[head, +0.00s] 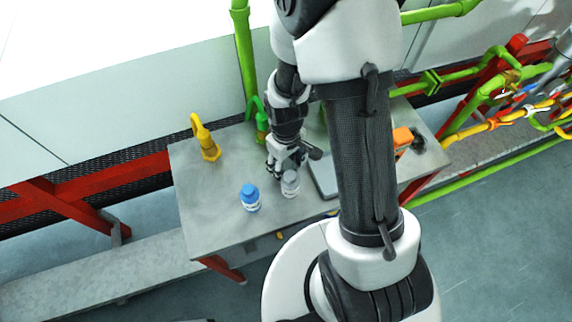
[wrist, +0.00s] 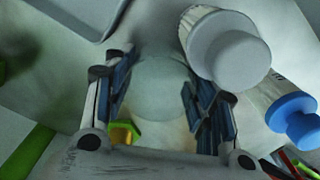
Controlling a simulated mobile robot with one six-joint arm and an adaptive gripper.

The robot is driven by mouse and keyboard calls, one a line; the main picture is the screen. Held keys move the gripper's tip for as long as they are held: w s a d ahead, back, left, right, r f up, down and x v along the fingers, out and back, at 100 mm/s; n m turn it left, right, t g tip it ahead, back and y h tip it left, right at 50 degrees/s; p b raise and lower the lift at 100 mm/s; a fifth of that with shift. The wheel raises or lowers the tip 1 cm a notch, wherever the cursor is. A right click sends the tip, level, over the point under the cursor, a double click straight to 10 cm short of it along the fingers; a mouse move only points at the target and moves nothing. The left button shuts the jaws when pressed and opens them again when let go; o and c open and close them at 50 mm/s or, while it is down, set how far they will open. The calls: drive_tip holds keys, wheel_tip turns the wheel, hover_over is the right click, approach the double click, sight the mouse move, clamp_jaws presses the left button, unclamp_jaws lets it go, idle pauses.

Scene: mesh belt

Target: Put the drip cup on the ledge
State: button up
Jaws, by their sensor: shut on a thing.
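My gripper (head: 285,160) is low over the left part of the grey metal table (head: 215,215). In the wrist view, my gripper (wrist: 158,95) has its fingers on either side of a pale grey-green round thing (wrist: 160,88), seemingly the drip cup, and is shut on it. The cup cannot be made out in the head view, where the gripper and arm cover that spot. I cannot tell whether it touches the table. Which surface is the ledge is not clear from these views.
A grey-capped white bottle (head: 290,185) stands close beside my gripper, with a blue-capped bottle (head: 250,198) to its left. A yellow squeeze bottle (head: 207,142) and a green one (head: 262,124) stand farther back. A shallow tray (head: 325,180) is partly hidden by my arm.

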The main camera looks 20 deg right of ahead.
drive_tip(key=shift+f, duration=0.25)
drive_tip(key=o, duration=0.5)
drive_tip(key=shift+f, duration=0.15)
drive_tip(key=o, duration=0.5)
